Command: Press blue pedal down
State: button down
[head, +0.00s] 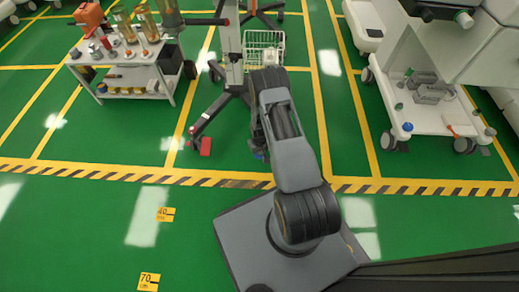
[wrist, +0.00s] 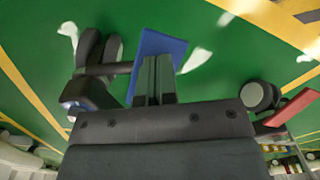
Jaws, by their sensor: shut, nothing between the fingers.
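The blue pedal (wrist: 165,42) is a flat blue plate in the upper middle of the wrist view, at the end of a dark bar by a caster. My gripper (wrist: 154,62) is shut and empty. Its two fingers lie side by side over the middle of the blue pedal in the picture and hide part of it. I cannot tell whether the tips touch it. In the head view my arm hides most of this area. A red pedal (head: 206,146) lies to the left in the head view, and at the right edge of the wrist view (wrist: 292,108).
Dark casters (wrist: 260,94) flank my gripper in the wrist view. A wheeled stand (head: 233,75) with a white wire basket (head: 264,45) rises behind my arm. A cart with bottles (head: 125,75) stands left, a white cart (head: 430,125) right. The green floor in front is clear.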

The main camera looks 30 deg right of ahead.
jog(key=shift+r+p, duration=2.35)
jog(key=shift+r, duration=1.1)
jog(key=w+a+r+t+p, duration=0.15)
jog(key=r+p, duration=0.65)
jog(key=r, duration=1.4)
jog(key=s+a+r+p, duration=0.1)
jog(key=a+r+p, duration=0.2)
jog(key=r+p, duration=1.3)
jog(key=s+a+r+p, duration=0.1)
jog(key=s+r+p, duration=0.2)
jog(key=r, duration=1)
jog(key=s+a+r+t+p, duration=0.1)
jog(key=s+a+r+p, duration=0.1)
jog(key=s+r, duration=0.6)
jog(key=s+a+r+t+p, duration=0.1)
jog(key=s+r, duration=0.4)
jog(key=r, duration=1.3)
jog(key=a+p, duration=0.1)
jog(key=p, duration=0.1)
jog(key=shift+s+r+p, duration=0.25)
jog(key=shift+s+p, duration=0.1)
jog(key=shift+p, duration=0.05)
